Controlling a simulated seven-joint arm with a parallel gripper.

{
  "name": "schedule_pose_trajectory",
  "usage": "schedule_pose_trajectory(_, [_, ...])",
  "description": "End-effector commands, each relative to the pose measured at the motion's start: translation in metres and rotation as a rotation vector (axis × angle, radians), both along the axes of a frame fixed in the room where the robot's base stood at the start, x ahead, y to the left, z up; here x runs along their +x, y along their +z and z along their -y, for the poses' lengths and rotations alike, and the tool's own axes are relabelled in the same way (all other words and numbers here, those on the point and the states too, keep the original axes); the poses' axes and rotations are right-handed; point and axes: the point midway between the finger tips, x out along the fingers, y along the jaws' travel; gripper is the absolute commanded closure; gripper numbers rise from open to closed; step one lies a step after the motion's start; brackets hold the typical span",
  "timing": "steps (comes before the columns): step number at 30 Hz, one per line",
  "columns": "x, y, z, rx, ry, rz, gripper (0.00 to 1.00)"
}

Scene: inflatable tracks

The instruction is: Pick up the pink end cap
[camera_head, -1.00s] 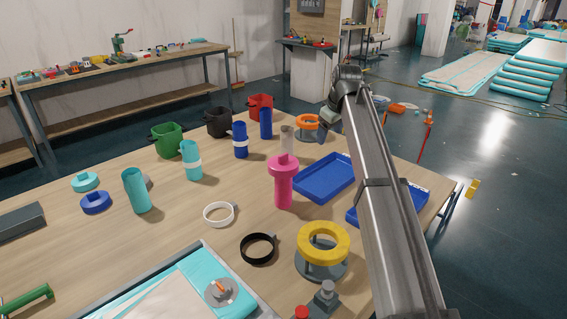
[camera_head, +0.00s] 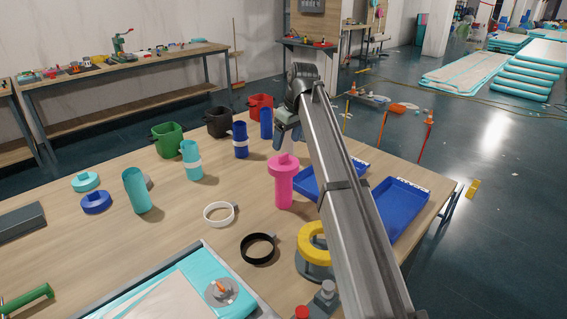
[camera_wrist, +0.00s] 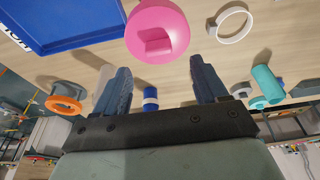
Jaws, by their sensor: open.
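The pink end cap (camera_head: 284,164) is a round disc with a raised block on top. It sits on an upright pink tube (camera_head: 284,192) in the middle of the table. In the wrist view the pink cap (camera_wrist: 157,32) shows at the top centre, just beyond my fingertips. My gripper (camera_wrist: 160,66) is open and empty, with its two fingers spread apart. In the head view my gripper (camera_head: 287,134) hangs just behind and above the cap, not visibly touching it. My arm hides part of the table to the right.
Blue trays (camera_head: 400,207) lie right of the pink tube, partly behind my arm. A yellow ring on a stand (camera_head: 313,244), a black ring (camera_head: 258,249) and a white ring (camera_head: 219,214) are in front. Teal (camera_head: 137,190) and blue (camera_head: 240,139) tubes stand to the left.

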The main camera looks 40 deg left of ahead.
Motion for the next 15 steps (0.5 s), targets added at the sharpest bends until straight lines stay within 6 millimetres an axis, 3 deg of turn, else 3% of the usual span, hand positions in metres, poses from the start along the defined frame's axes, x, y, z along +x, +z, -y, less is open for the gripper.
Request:
schedule_pose_trajectory(8, [0.000,-0.016,-0.004,0.000,0.000,0.000,0.28])
schedule_pose_trajectory(15, [0.002,-0.045,-0.009,0.000,0.000,0.000,0.28])
